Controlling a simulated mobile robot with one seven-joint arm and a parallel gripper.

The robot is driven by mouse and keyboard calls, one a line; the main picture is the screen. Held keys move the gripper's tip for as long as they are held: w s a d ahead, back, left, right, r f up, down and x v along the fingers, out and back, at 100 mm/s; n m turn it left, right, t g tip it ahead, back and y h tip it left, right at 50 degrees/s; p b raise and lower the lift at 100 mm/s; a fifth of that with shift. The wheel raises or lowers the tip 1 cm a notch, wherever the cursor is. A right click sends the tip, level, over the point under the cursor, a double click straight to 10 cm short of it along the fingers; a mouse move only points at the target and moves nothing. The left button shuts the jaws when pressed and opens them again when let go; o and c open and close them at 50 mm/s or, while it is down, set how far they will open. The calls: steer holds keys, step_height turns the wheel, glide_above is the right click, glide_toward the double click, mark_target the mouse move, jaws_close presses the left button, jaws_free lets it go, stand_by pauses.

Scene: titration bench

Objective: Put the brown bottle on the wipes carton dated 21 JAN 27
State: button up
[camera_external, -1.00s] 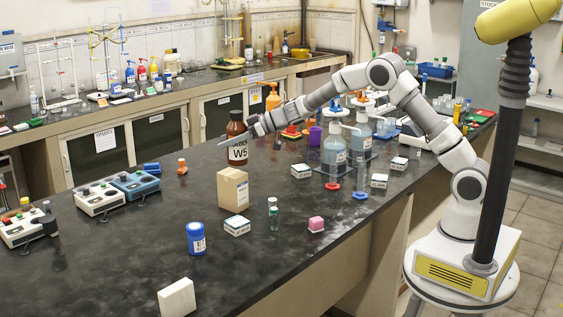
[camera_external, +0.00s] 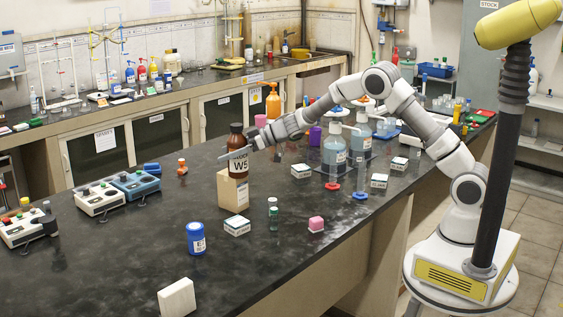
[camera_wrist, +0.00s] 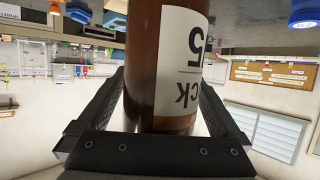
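My gripper (camera_external: 240,153) is shut around the bottle's body. In the wrist view, the bottle (camera_wrist: 143,65) appears inverted between the two dark fingers of my gripper (camera_wrist: 162,85). The tan carton stands on the dark bench, with a small label on its front. The date on it is too small to read.
Large clear bottles (camera_external: 335,150) stand to the right.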

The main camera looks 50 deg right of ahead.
steer(key=shift+r, duration=0.15)
steer(key=shift+s+d+r, duration=0.15)
steer(key=shift+d, duration=0.1)
steer(key=s+d+r+m+t+h, duration=0.1)
steer(key=s+d+r+m+h, duration=0.3)
steer(key=s+d+r, duration=0.55)
steer(key=s+d+r+m+t+h, duration=0.1)
steer(key=s+d+r+m+h, duration=0.2)
steer(key=s+d+r+h, duration=0.65)
steer(key=s+f+g+y, duration=0.2)
steer(key=s+f+g, duration=0.1)
steer(key=s, duration=1.1)
steer(key=s+f+m+g+y, duration=0.1)
steer(key=s+f, duration=0.5)
steer(key=s, duration=0.9)
steer(key=g+y, duration=0.1)
steer(key=g, duration=0.1)
steer(key=shift+s+a+f+g+y+p, duration=0.15)
steer(key=shift+a+f+g+y+p, duration=0.1)
steer(key=shift+a+g+y+p, duration=0.1)
